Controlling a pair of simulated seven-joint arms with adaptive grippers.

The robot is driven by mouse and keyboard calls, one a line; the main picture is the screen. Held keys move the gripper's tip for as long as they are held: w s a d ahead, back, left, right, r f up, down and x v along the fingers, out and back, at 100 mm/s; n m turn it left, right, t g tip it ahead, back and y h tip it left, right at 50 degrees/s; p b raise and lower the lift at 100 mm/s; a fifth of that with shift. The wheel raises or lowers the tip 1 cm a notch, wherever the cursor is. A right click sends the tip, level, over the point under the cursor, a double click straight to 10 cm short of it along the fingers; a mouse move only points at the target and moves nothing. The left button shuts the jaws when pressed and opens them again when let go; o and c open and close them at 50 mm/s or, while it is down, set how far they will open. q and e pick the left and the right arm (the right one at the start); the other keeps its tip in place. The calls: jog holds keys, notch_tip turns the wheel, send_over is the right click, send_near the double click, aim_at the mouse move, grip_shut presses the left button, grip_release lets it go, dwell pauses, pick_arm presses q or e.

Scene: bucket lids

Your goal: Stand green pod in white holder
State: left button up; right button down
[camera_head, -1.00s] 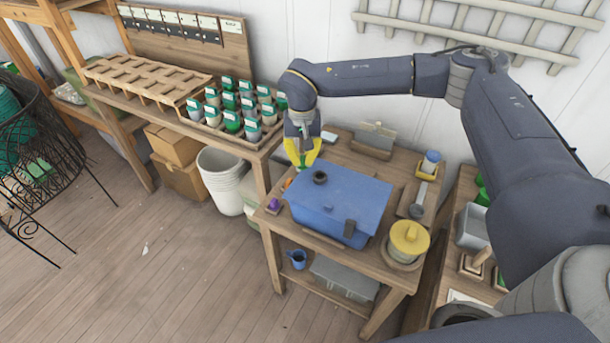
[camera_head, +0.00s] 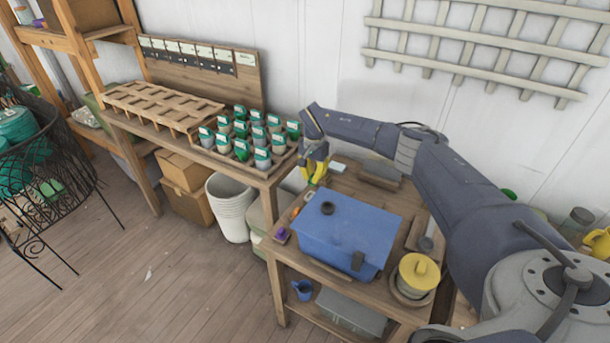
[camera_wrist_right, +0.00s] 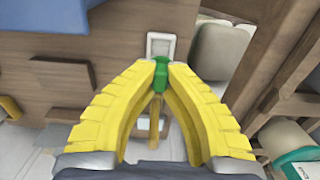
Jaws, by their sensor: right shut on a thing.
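My right gripper (camera_head: 314,173) has yellow fingers and is behind the blue box, near the table's back left edge. In the right wrist view its fingertips (camera_wrist_right: 161,72) are shut on the green pod (camera_wrist_right: 161,77). The white holder (camera_wrist_right: 151,47), a small square frame, shows just beyond the pod in that view. The pod's top end overlaps the holder's near edge in the picture; I cannot tell whether they touch. In the head view I cannot make out the holder or the pod clearly. My left gripper is not in view.
The blue box (camera_head: 345,232) with a dark knob stands close in front of the gripper. A yellow-lidded pot (camera_head: 418,275) is at the right. Several green-labelled pots (camera_head: 262,157) crowd the bench on the left. A small purple thing (camera_head: 281,235) lies near the table's left edge.

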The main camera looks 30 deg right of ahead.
dwell(0.4)
jog(key=shift+f, duration=2.45)
jog(key=shift+f, duration=1.05)
dwell(1.2)
jog(key=c, duration=1.5)
grip_release()
jog(key=shift+c, duration=0.3)
jog(key=shift+w+d+r, duration=0.1)
jog(key=shift+r, duration=4.4)
